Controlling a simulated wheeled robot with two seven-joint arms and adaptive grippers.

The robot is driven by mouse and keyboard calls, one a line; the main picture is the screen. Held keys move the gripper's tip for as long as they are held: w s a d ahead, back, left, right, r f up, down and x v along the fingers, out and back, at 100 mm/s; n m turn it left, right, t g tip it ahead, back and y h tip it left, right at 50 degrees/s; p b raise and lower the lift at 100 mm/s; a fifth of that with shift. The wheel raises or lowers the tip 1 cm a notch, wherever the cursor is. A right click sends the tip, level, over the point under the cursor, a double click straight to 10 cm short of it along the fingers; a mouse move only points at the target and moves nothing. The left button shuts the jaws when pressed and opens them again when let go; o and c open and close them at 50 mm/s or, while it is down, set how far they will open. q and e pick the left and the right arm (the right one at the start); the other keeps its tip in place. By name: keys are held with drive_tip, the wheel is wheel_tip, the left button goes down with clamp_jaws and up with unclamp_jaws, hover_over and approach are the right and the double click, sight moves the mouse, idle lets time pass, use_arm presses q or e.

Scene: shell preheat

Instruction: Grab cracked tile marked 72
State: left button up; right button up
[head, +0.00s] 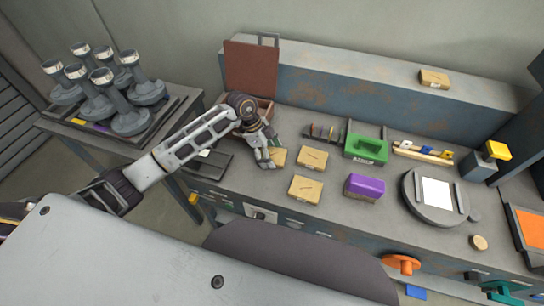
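Several tan tiles with dark marks lie about the workbench. One tile (278,157) is beside my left gripper and partly hidden by it. A second tile (313,159) lies just right of it, and a third tile (305,189) lies nearer the bench's front edge. Another tile (434,78) lies on the raised ledge at the back. The numbers are too small to read, so I cannot tell which is 72. My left gripper (265,161) points down at the leftmost bench tile; its finger gap and any contact are unclear. My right gripper is out of view.
A purple block (364,187), a green holder (366,148) and a round grey plate fixture (408,196) stand right of the tiles. A brown open box (222,118) is behind my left arm. Grey flanged posts (130,117) fill a tray at left.

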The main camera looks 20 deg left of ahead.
use_arm(q)
drive_tip(key=c, duration=0.7)
drive_tip(key=shift+c, duration=0.2)
drive_tip(key=shift+r, duration=0.15)
wheel_tip(320, 180, up, 28)
drive_tip(key=shift+r, duration=0.15)
idle(0.4)
idle(0.4)
